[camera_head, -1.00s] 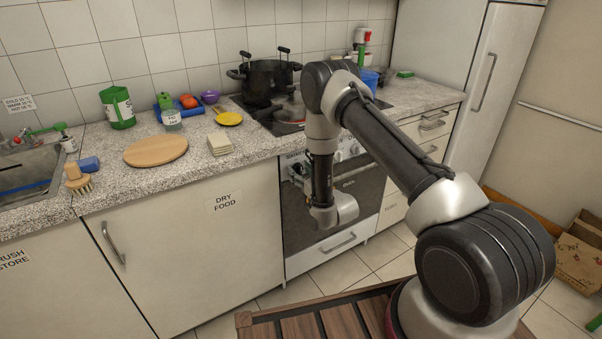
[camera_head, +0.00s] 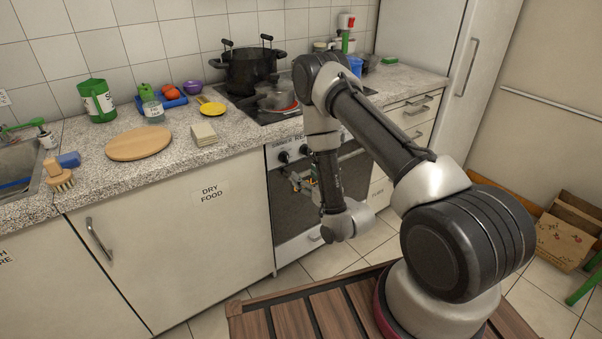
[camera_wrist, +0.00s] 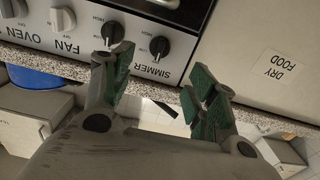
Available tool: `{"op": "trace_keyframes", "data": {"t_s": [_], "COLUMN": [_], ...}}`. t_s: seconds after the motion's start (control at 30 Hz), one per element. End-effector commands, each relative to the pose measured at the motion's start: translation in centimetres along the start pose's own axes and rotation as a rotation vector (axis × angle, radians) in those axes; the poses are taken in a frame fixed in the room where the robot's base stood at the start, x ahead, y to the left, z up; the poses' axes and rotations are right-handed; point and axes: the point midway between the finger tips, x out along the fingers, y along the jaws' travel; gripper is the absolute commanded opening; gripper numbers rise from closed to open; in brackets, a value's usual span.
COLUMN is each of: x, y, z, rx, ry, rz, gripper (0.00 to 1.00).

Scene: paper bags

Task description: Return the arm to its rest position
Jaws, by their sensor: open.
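My arm is bent in front of the oven in the head view, its elbow high by the hob and its wrist hanging low. My gripper (camera_wrist: 160,92) is open and empty in the wrist view, with green-padded fingers spread apart. It shows small in the head view (camera_head: 303,182), partly hidden by my wrist, in front of the oven (camera_head: 283,222). In the wrist view the oven's control panel (camera_wrist: 82,42) and its black knobs lie beyond the fingertips. I cannot tell the exact gap between fingers and oven.
The worktop (camera_head: 236,142) carries a wooden board (camera_head: 139,143), stacked pale squares (camera_head: 204,134), a yellow dish (camera_head: 212,108) and a black pot (camera_head: 250,70). Cardboard boxes (camera_head: 566,238) stand on the floor at right. Open tiled floor (camera_head: 375,240) lies before the drawers.

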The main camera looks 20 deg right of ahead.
Motion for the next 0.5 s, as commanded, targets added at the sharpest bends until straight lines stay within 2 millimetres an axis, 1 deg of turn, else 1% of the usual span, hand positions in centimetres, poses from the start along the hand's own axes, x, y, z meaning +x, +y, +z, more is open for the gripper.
{"op": "trace_keyframes", "data": {"t_s": [0.4, 0.47, 0.5], "x": [-0.1, -0.1, -0.1], "y": [0.0, -0.1, -0.2], "z": [0.1, 0.7, 1.5], "rx": [0.003, 0.005, 0.007], "ry": [-0.003, -0.027, -0.062], "rz": [-0.001, -0.003, -0.007], "gripper": [0.58, 0.58, 0.58]}}
